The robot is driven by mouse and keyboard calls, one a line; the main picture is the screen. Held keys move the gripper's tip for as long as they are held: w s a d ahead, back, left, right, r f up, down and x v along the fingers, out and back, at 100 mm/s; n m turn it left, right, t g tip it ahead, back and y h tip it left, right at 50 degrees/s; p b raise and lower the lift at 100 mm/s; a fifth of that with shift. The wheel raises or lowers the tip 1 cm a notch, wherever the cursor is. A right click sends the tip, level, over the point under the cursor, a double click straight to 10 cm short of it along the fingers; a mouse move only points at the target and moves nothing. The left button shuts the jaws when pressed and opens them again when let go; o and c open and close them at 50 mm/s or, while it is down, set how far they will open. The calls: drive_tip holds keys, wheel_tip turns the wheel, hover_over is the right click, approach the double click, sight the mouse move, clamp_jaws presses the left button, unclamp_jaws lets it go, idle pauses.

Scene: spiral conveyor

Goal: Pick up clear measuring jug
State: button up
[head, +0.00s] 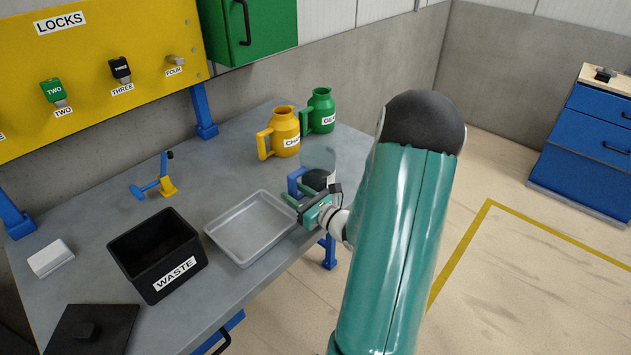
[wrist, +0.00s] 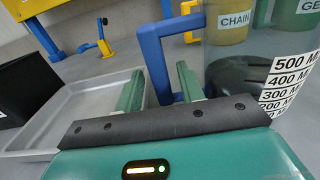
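The clear measuring jug (head: 319,158) stands upright on the grey table near its right edge, with dark contents in its lower part. In the wrist view the jug (wrist: 240,62) fills the upper right, with a white scale from 500 M downward. Its blue handle (wrist: 153,68) faces left; it also shows in the head view (head: 293,181). My gripper (head: 296,194) is low beside the handle. In the wrist view my gripper (wrist: 160,87) is open, its green fingers on either side of the handle's upright bar. I cannot tell how deep the bar sits between them.
A grey tray (head: 222,245) lies close left of my gripper, then a black WASTE bin (head: 130,257). A yellow CHAIN jug (head: 286,128) and green GEAR jug (head: 321,105) stand behind. A blue and yellow clamp-like item (head: 167,186) stands at the back. Floor to the right is clear.

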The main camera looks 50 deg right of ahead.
clamp_jaws()
drive_tip(key=shift+r, duration=0.1)
